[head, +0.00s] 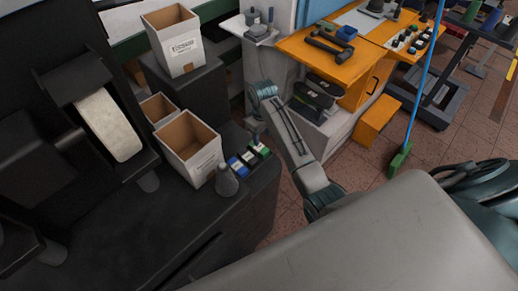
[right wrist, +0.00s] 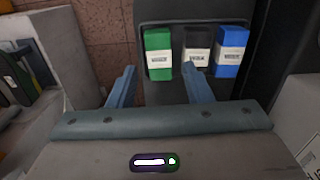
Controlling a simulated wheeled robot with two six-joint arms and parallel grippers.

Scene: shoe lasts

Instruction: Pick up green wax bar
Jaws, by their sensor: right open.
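The green wax bar (head: 260,148) lies at the right end of a short row on the dark bench in the head view. It has a white label and stands at the left of the row in the right wrist view (right wrist: 158,54). My right gripper (right wrist: 160,78) is open and empty, its two blue fingers spread. The green bar shows beyond the gap between them, apart from both. In the head view the right gripper (head: 256,130) hangs just behind the green bar. My left gripper is not in view.
A black bar (right wrist: 197,48) and a blue bar (right wrist: 231,50) stand beside the green one. A grey cone-shaped thing (head: 227,181) and open cardboard boxes (head: 188,150) are close by on the bench. An orange workbench (head: 328,46) stands beyond. The bench front is clear.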

